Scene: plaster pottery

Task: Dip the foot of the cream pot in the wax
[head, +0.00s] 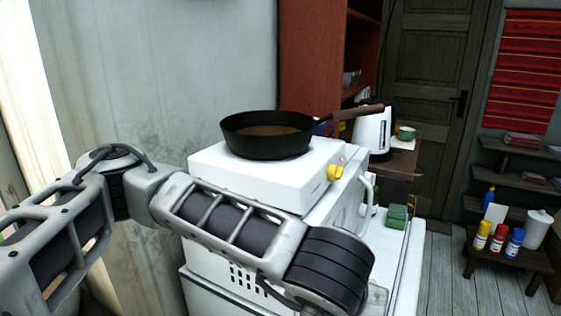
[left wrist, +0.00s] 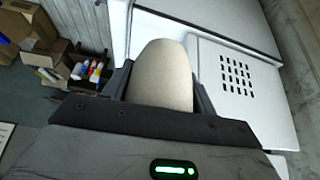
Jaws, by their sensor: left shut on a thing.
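The cream pot (left wrist: 160,72) is held in my left gripper (left wrist: 160,92) in the left wrist view, with a dark finger on each side of it. Its smooth, rounded pale side faces the camera; I cannot tell which part is its foot. In the head view my left arm crosses in front of the white unit, and neither the gripper's fingers nor the pot can be made out there. A dark pan (head: 240,143) sits on the white unit, with brownish wax (head: 268,130) inside. My right gripper is in neither view.
The white unit (head: 225,168) has a yellow knob (head: 334,172) at its right. The pan handle (head: 358,112) points right, towards a white kettle (head: 372,130). A green block (head: 396,217) lies lower right. Coloured bottles (head: 498,238) stand on a far low table.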

